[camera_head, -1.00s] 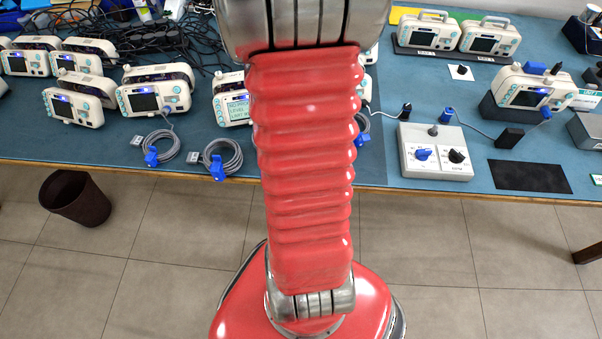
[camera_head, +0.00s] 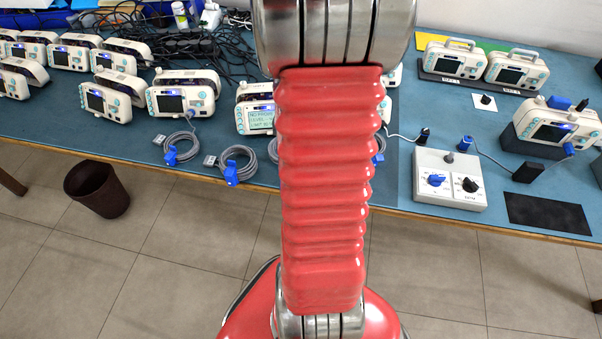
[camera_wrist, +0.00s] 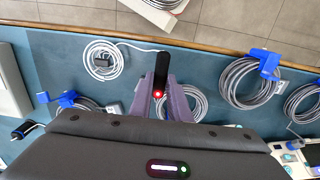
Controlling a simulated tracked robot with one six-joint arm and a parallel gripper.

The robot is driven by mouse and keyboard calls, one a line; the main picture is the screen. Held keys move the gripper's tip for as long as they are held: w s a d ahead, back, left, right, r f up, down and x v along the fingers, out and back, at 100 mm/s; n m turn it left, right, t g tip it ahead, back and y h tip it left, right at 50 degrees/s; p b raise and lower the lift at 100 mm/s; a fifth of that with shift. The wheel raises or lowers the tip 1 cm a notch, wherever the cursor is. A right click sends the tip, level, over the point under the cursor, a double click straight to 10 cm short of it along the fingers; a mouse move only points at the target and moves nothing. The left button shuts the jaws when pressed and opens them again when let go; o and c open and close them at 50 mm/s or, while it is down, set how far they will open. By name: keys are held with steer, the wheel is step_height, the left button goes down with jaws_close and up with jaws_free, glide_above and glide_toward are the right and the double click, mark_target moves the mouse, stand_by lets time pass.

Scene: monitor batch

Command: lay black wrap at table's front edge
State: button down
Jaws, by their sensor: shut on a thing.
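My gripper (camera_wrist: 160,88) shows in the wrist view with purple fingers, shut on a dark, narrow black wrap (camera_wrist: 162,66). The wrap's free end points up in the picture, towards the table's front edge (camera_wrist: 195,43). A red light glows between the fingers. A thin white cable runs from the wrap's far end to a white coil (camera_wrist: 90,50) with a small dark block, left of the gripper. I cannot tell whether the wrap touches the table. In the head view, my arm hides the gripper and wrap; the table's front edge (camera_head: 500,229) shows on the right.
Grey cable coils with blue clips (camera_wrist: 269,64) are right of the gripper in the wrist view. Another blue-clipped coil (camera_wrist: 68,100) is lower left. A control box (camera_head: 450,180) and black mat (camera_head: 548,214) are at right in the head view. A bin (camera_head: 97,189) stands on the floor.

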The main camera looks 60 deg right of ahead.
steer(key=shift+f, duration=1.5)
steer(key=shift+f, duration=1.85)
steer(key=c, duration=1.7)
jaws_free()
steer(key=shift+f, duration=0.1)
steer(key=shift+o, duration=0.2)
step_height(320, 180, up, 12)
steer(key=shift+r, duration=0.1)
